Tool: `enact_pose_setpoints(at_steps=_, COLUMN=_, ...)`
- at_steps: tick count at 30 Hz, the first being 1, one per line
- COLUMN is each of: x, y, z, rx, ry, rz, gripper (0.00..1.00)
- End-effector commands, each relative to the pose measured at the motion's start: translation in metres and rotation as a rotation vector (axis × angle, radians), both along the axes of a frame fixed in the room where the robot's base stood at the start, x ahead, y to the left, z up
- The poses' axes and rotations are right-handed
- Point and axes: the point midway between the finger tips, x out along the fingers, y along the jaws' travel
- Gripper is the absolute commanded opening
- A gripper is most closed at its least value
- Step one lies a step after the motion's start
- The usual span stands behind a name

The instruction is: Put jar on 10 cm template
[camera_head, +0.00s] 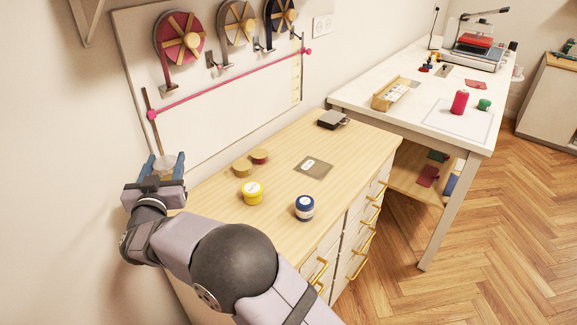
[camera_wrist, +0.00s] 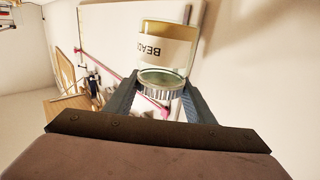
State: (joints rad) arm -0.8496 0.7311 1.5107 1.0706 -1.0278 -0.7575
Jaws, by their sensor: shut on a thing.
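My gripper (camera_head: 166,170) is at the left, beside the wall and the far left end of the wooden dresser top. Its blue fingers are shut on a glass jar (camera_head: 163,166), which is partly hidden by them. In the wrist view the jar (camera_wrist: 165,45) sits between the fingertips, with a white label whose letters "BEAD" show upside down and yellowish contents. A grey square template (camera_head: 322,171) with a small white label lies flat on the dresser top, well to the right of my gripper. I cannot read its size.
A dark square object (camera_head: 332,120) is at the back. The surface around the template is clear. A board with ribbon reels (camera_head: 179,38) rises behind.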

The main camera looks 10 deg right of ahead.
Motion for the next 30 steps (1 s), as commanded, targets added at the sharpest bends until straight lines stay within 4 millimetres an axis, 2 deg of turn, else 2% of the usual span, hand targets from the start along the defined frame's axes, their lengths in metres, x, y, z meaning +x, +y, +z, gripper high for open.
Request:
enact_pose_setpoints(at_steps=5, x=0.039, y=-0.033, z=0.032, rx=0.005, ry=-0.007, rz=0.003, gripper=0.08)
enact_pose_setpoints(at_steps=9, x=0.076, y=-0.074, z=0.064, rx=0.002, ry=-0.007, rz=0.051, gripper=0.08)
enact_pose_setpoints(at_steps=12, x=0.094, y=-0.099, z=0.081, rx=-0.002, ry=-0.006, rz=0.112, gripper=0.08)
enact_pose_setpoints(at_steps=18, x=0.11, y=-0.124, z=0.098, rx=-0.001, ry=-0.003, rz=0.211, gripper=0.08)
enact_pose_setpoints(at_steps=30, x=0.124, y=-0.145, z=0.115, rx=-0.001, ry=-0.003, rz=0.344, gripper=0.08)
